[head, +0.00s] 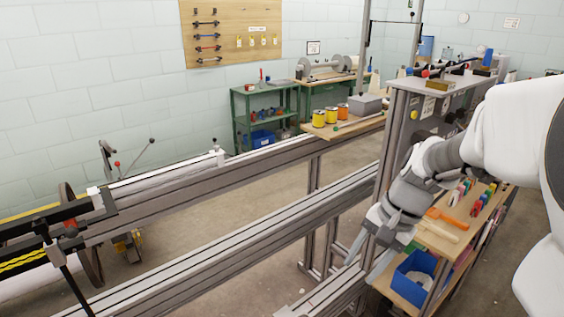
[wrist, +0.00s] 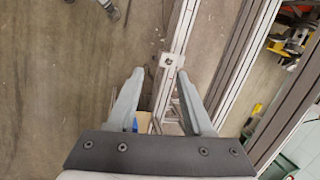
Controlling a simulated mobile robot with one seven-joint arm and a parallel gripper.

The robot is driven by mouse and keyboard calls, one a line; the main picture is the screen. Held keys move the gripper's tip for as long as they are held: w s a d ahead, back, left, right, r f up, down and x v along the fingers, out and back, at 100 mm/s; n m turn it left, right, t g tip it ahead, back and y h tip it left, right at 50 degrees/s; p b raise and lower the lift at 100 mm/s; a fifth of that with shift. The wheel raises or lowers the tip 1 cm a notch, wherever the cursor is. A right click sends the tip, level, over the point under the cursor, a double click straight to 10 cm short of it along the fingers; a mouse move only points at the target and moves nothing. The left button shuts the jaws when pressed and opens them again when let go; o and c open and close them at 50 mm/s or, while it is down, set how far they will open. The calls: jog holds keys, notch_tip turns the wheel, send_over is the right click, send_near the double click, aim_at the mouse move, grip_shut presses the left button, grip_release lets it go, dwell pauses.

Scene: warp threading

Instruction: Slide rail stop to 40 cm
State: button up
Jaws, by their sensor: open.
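In the wrist view a small pale block with a dark round centre, which looks like the rail stop (wrist: 171,61), sits on a narrow metal rail (wrist: 183,28). My gripper (wrist: 160,74) is open and empty. Its two fingers reach down over the rail just short of the block, with the block a little beyond the fingertips. Whether they are at the block's height I cannot tell. In the head view my gripper (head: 362,256) is low by the near rail (head: 235,245), and I cannot make out the stop there. No scale marks are readable.
A second long beam (head: 170,190) runs behind the near rail. A post (head: 396,130) stands beside my arm. A shelf with a blue bin (head: 412,278) is to the right. A green workbench (head: 262,105) stands at the back. Open floor lies between the beams.

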jog(key=w+d+f+m+y+b, duration=0.2)
jog(key=d+f+m+y, duration=0.15)
jog(key=f, duration=0.65)
jog(key=w+d+f+m+y+b, duration=0.25)
jog(key=f+m, duration=0.25)
jog(key=f, duration=0.5)
jog(key=w+d+f+m+y+b, duration=0.2)
jog(key=f+m+b, duration=0.15)
jog(key=f, duration=0.55)
jog(key=s+d+f+m+t+y+b, duration=0.1)
jog(key=s+f+m+t+b, duration=0.15)
jog(key=f+m+t, duration=0.8)
jog(key=s+f+m+t+y+b, duration=0.1)
jog(key=f+m+b, duration=0.35)
jog(key=f, duration=1.35)
jog(key=shift+m, duration=0.9)
jog(key=b+x, duration=0.1)
jog(key=x, duration=1.6)
jog(key=shift+w+a+f, duration=0.1)
jog(key=shift+w+f, duration=0.05)
jog(key=shift+f, duration=0.05)
jog(key=shift+c, duration=0.2)
grip_shut()
